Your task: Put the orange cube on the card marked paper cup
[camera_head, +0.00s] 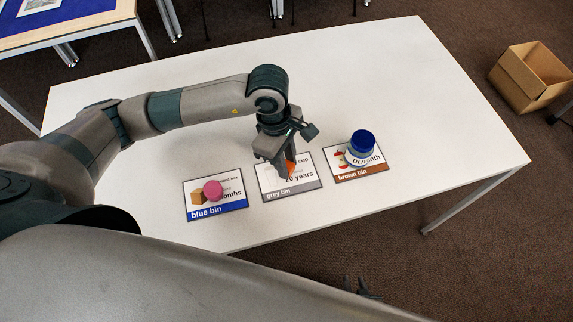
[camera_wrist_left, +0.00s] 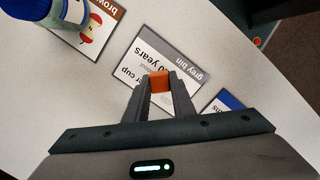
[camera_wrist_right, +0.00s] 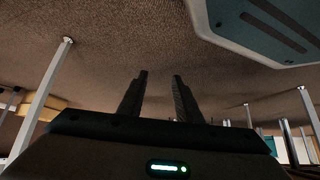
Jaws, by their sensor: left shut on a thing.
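The orange cube (camera_head: 290,168) is between the fingertips of my left gripper (camera_head: 283,163), which is shut on it. The cube also shows in the left wrist view (camera_wrist_left: 159,81). It is over the middle card (camera_head: 271,182), which has a grey strip reading "grey bin"; its upper text, partly hidden, ends in "cup". The card also shows in the left wrist view (camera_wrist_left: 131,70). I cannot tell whether the cube touches the card. My right gripper (camera_wrist_right: 157,75) is open and empty, away from the cards, with floor behind it.
The blue bin card (camera_head: 232,202) on the left bears a pink round piece (camera_head: 213,191). The brown bin card (camera_head: 374,174) on the right bears a blue-lidded container (camera_head: 361,146). The white table (camera_head: 420,110) is clear on its right side. A cardboard box (camera_head: 530,82) stands beyond it.

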